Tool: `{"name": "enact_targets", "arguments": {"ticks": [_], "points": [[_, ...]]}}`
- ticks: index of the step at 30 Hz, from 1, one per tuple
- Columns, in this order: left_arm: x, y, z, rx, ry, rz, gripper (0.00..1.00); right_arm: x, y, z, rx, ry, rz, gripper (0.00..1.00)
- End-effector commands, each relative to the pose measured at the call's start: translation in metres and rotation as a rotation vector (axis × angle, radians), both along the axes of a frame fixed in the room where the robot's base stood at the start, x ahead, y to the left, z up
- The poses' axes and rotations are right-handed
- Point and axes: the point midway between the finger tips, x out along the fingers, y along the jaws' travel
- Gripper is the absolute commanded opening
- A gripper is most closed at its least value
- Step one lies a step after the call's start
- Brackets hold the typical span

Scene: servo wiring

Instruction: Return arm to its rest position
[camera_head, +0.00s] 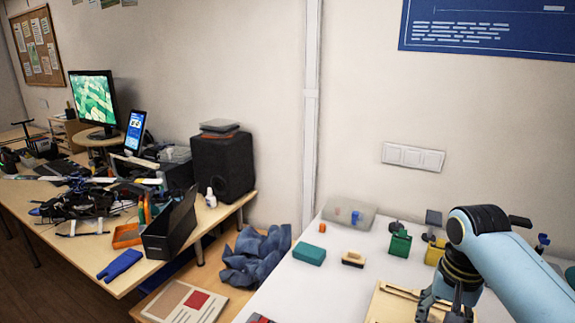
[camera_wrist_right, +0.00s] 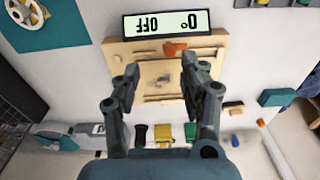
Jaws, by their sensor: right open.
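My right arm (camera_head: 520,265) comes in from the right edge of the head view, light blue with a dark wrist. My right gripper (camera_head: 443,312) points down over the wooden board (camera_head: 384,308) at the bottom of that view. In the right wrist view, the gripper (camera_wrist_right: 160,78) has its two dark fingers apart with nothing between them. The wooden board (camera_wrist_right: 122,52) lies beyond the fingertips, with an orange part (camera_wrist_right: 174,49) on it. A display (camera_wrist_right: 167,23) showing 0° and OFF, upside down, stands at the board's edge. My left gripper is out of view.
On the white table (camera_head: 318,285) are a teal block (camera_head: 309,253), a wood-and-black brush-like block (camera_head: 353,259), a green bin (camera_head: 400,244) and a yellow bin (camera_head: 433,253). A cluttered wooden desk (camera_head: 75,250) stands left, with a black speaker (camera_head: 222,167).

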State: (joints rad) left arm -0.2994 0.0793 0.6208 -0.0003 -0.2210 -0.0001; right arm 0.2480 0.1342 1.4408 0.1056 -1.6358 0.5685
Motion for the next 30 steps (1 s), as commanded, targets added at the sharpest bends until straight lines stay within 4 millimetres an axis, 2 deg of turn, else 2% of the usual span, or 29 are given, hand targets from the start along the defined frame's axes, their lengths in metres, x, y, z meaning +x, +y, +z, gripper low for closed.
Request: {"name": "enact_targets", "arguments": {"ticks": [1,3,6,12,18,25,30], "points": [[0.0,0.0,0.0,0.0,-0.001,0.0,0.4,-0.027,0.003,-0.005,-0.014,-0.016,0.063,0.43],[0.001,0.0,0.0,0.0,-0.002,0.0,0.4,-0.061,0.007,-0.002,-0.037,-0.053,0.168,0.43],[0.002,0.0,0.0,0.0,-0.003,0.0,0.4,-0.102,0.013,0.01,-0.068,-0.095,0.293,0.43],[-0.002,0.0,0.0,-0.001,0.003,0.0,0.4,-0.157,0.021,0.037,-0.11,-0.15,0.454,0.43],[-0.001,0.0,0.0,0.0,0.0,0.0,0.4,-0.196,0.027,0.066,-0.141,-0.191,0.567,0.43],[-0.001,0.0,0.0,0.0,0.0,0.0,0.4,-0.23,0.032,0.098,-0.172,-0.224,0.663,0.43],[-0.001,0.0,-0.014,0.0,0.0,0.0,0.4,-0.221,0.029,0.051,-0.168,-0.209,0.661,0.43]]}}
